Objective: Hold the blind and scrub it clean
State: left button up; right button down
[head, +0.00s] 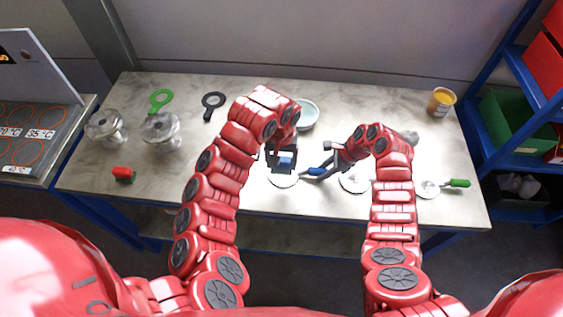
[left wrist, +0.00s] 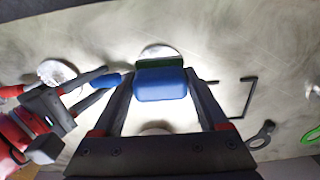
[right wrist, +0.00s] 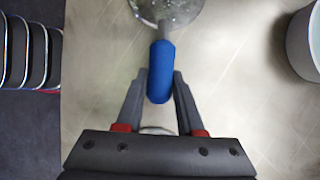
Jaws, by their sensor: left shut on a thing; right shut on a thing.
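The blind is a pale round disc (head: 283,181) with a blue handle (head: 316,173). My right gripper (head: 331,167) is shut on the blue handle; in the right wrist view the handle (right wrist: 160,72) lies between the fingers and the clear disc (right wrist: 168,8) is cut by the top edge. My left gripper (head: 281,160) is shut on a blue sponge (head: 286,161) with a green scrubbing side (left wrist: 160,63). The sponge is over the disc, which partly shows behind it in the left wrist view (left wrist: 158,50). I cannot tell whether they touch.
Another disc (head: 354,181) and one with a green handle (head: 428,188) lie to the right. A bowl (head: 306,113) stands behind my left arm. Glass vessels (head: 160,131), clamps (head: 213,101) and a red-and-green item (head: 124,174) are at the left. A yellow jar (head: 441,102) is at back right.

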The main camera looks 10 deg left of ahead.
jog(key=shift+c, duration=2.2)
grip_release()
jog(key=shift+r, duration=0.1)
jog(key=v, duration=1.1)
jog(key=shift+d+r, duration=0.25)
jog(key=shift+r, duration=0.1)
